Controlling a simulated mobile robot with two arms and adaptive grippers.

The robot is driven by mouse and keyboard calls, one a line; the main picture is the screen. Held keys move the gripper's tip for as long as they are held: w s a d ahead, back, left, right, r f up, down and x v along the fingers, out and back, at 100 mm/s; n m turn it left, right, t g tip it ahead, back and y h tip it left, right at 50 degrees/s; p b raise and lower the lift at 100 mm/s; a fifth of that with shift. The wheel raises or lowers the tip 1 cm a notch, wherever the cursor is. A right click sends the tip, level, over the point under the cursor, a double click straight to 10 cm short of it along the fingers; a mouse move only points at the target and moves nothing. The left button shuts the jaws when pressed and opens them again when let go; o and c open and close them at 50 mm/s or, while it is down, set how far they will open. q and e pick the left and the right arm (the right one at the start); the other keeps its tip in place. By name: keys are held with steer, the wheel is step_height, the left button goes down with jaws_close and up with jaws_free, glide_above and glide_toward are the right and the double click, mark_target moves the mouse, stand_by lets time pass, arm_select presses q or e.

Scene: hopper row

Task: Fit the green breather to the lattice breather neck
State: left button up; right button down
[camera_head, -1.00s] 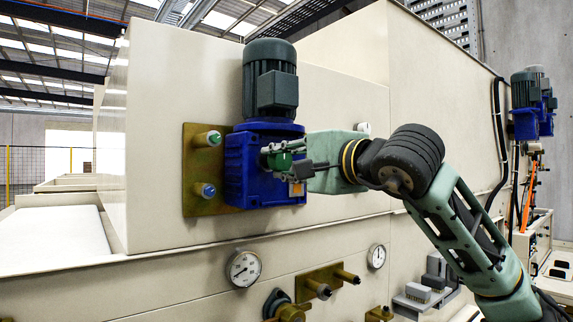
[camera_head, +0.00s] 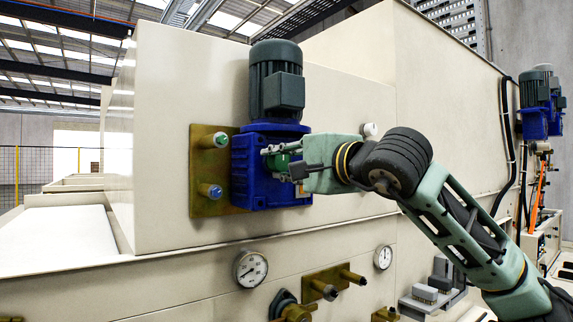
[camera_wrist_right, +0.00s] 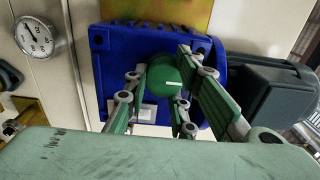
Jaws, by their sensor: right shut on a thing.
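The green breather (camera_head: 279,162) is a small round green cap in my right gripper (camera_head: 282,163), which is shut on it. It is held in front of the blue gearbox (camera_head: 245,180). In the right wrist view the breather (camera_wrist_right: 160,82) sits between the green linked fingers, with the gearbox (camera_wrist_right: 103,60) behind it. I cannot tell whether it touches the gearbox. No neck can be made out behind the breather, and I cannot tell which fitting is the lattice breather neck. My left gripper is not in view.
A brass plate (camera_head: 203,170) left of the gearbox carries a green-tipped fitting (camera_head: 220,139) and a blue-tipped fitting (camera_head: 215,191). A dark motor (camera_head: 277,85) stands on the gearbox. Below are a dial gauge (camera_head: 250,269) and brass blocks with stubs (camera_head: 325,283).

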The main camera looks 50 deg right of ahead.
steer(key=c, duration=1.4)
jaws_free()
steer(key=v, duration=1.2)
